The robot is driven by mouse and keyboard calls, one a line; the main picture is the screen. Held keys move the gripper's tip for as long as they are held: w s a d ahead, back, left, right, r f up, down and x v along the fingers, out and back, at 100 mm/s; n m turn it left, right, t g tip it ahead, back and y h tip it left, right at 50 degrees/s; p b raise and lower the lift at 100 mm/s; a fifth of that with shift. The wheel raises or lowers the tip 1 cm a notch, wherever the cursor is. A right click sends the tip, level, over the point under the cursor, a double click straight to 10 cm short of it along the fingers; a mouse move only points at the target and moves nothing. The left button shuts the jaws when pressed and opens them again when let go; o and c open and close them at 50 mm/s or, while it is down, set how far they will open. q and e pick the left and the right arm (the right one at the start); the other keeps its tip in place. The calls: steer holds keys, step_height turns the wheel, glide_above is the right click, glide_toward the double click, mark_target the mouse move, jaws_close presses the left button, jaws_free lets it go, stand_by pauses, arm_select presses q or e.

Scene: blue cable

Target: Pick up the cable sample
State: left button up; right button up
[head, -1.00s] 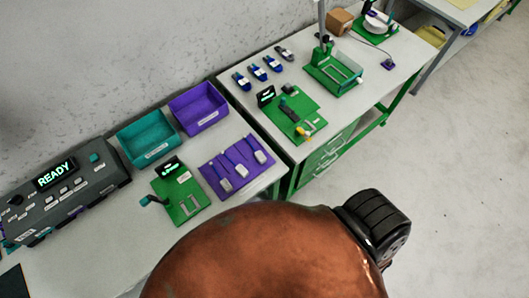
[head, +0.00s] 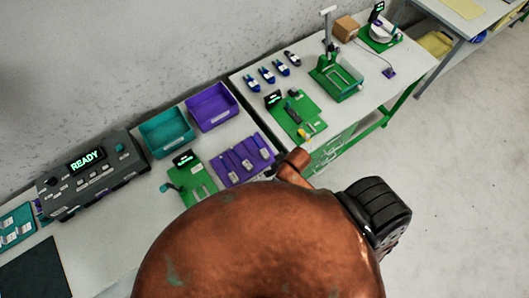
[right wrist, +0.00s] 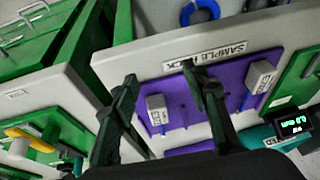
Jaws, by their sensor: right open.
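The cable samples are small grey blocks with blue cable on a purple sample rack (head: 228,176). One grey sample (head: 265,153) shows at the rack's right side in the head view. One grey sample (right wrist: 156,110) shows between the fingers of my right gripper (right wrist: 160,74), which is open and empty. A second grey sample (right wrist: 259,77) lies to the right of the fingers. Contact between fingers and sample cannot be told. My left gripper is in neither view.
Teal bin (head: 167,133) and purple bin (head: 211,107) stand behind the rack. A green fixture (head: 197,182) is left of it, and a control box reading READY (head: 95,172) is further left. A green board (head: 296,116) lies on the neighbouring table.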

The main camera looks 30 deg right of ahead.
steer(key=shift+n+y, duration=0.6)
steer(key=shift+y, duration=0.2)
steer(key=w+a+r, duration=0.1)
steer(key=a, duration=0.1)
steer(key=w+a+r, duration=0.1)
steer(key=w+a, duration=0.1)
steer(key=a, duration=0.1)
steer(key=w+a+r+p, duration=0.1)
steer(key=w+a+r, duration=0.1)
steer(key=shift+w+a+r, duration=0.1)
steer(key=shift+a, duration=0.2)
steer(key=w+a+r+g+p, duration=0.1)
steer(key=a+r+g, duration=0.1)
steer(key=a+r, duration=0.15)
steer(key=m+g+h, duration=0.2)
steer(key=h, duration=0.1)
glide_above(264, 151)
steer(key=a, duration=0.1)
steer(key=shift+w+a+f+p, duration=0.2)
steer(key=shift+f+p, duration=0.15)
steer(key=shift+f, duration=0.05)
steer(key=shift+d+f+m, duration=0.15)
steer(key=shift+d+m, duration=0.15)
steer(key=shift+d, duration=0.05)
steer(key=f, duration=0.7)
steer(key=shift+s+d+f+p, duration=0.2)
steer(key=shift+d+f+p, duration=0.1)
steer(key=shift+p, duration=0.1)
steer(key=shift+r, duration=0.1)
jaws_close()
